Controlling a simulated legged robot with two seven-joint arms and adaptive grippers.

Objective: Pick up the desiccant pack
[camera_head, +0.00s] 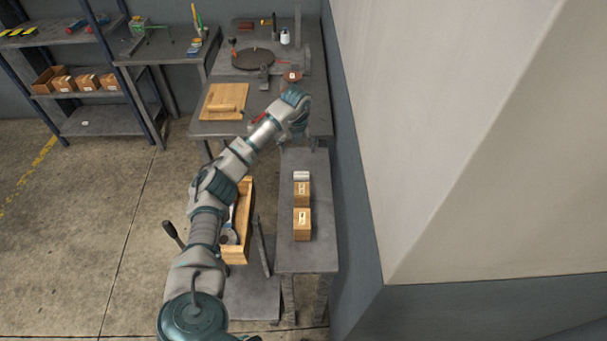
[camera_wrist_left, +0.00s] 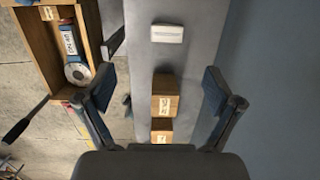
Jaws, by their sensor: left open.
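A small white pack with printing, which looks like the desiccant pack (camera_head: 301,175), lies on the narrow grey bench, behind two cardboard boxes. In the left wrist view the white pack (camera_wrist_left: 167,33) lies flat near the top, beyond the fingertips. My left gripper (camera_head: 306,143) is above the far end of the bench. In the left wrist view its two fingers (camera_wrist_left: 159,82) are spread wide with nothing between them touching. The pack is apart from the fingers. My right gripper is not in view.
Two cardboard boxes (camera_head: 302,224) stand on the narrow bench (camera_head: 310,260) in a line with the pack. A wooden crate (camera_wrist_left: 93,25) holding a roll stands left of the bench. A wall (camera_head: 352,200) closes the right side. A larger table (camera_head: 215,128) stands behind.

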